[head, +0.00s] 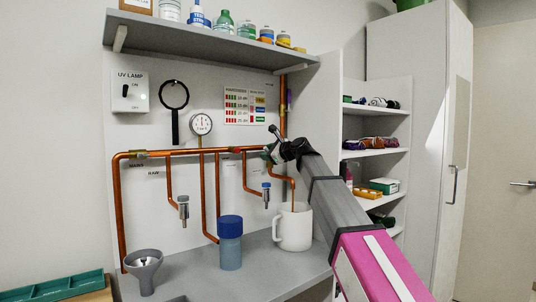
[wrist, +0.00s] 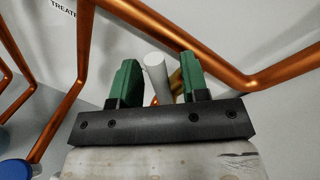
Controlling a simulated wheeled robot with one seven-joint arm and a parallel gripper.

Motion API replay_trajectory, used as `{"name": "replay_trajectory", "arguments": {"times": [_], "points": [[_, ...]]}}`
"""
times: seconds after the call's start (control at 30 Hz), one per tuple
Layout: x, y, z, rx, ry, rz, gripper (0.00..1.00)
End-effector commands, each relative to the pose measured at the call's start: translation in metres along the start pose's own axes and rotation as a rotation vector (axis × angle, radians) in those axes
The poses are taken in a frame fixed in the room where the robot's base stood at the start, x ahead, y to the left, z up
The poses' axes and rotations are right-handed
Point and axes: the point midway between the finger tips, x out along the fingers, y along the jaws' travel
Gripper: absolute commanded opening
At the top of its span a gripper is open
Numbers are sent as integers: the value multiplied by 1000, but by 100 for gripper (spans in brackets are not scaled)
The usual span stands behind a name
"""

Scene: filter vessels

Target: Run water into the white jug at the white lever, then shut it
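The white jug (head: 295,230) stands upright on the grey counter, below the end of a copper pipe (head: 292,186). I cannot see inside it, nor tell whether water runs. My gripper (head: 271,150) is up at the horizontal copper pipe, above and left of the jug; my arm hides part of that spot. In the wrist view, the white lever (wrist: 157,78) shows as a pale rounded bar between the two green fingers of my gripper (wrist: 158,82). The fingers are apart, with a gap showing beside the lever on the right. A brassy part (wrist: 178,82) shows behind it.
A blue-lidded vessel (head: 230,243) stands left of the jug, and a grey funnel (head: 143,266) farther left. Two taps (head: 183,209) (head: 266,194) hang from the pipes. A pressure gauge (head: 201,124) is above the pipe. A shelf (head: 200,38) overhangs the board.

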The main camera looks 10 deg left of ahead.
Motion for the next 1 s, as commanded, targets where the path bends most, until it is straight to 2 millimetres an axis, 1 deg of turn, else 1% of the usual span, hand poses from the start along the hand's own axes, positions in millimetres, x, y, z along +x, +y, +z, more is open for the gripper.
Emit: {"name": "replay_trajectory", "arguments": {"times": [0.13,0.23,0.5,0.6,0.7,0.83,1.0], "points": [[-5,0,0,0,0,-1,41],[-17,1,0,-1,0,-2,41],[-67,2,0,0,0,-3,41],[-84,2,0,0,1,-2,41],[-96,1,0,0,1,-2,41],[-105,1,0,0,0,0,41],[-108,0,0,0,0,0,41]]}}
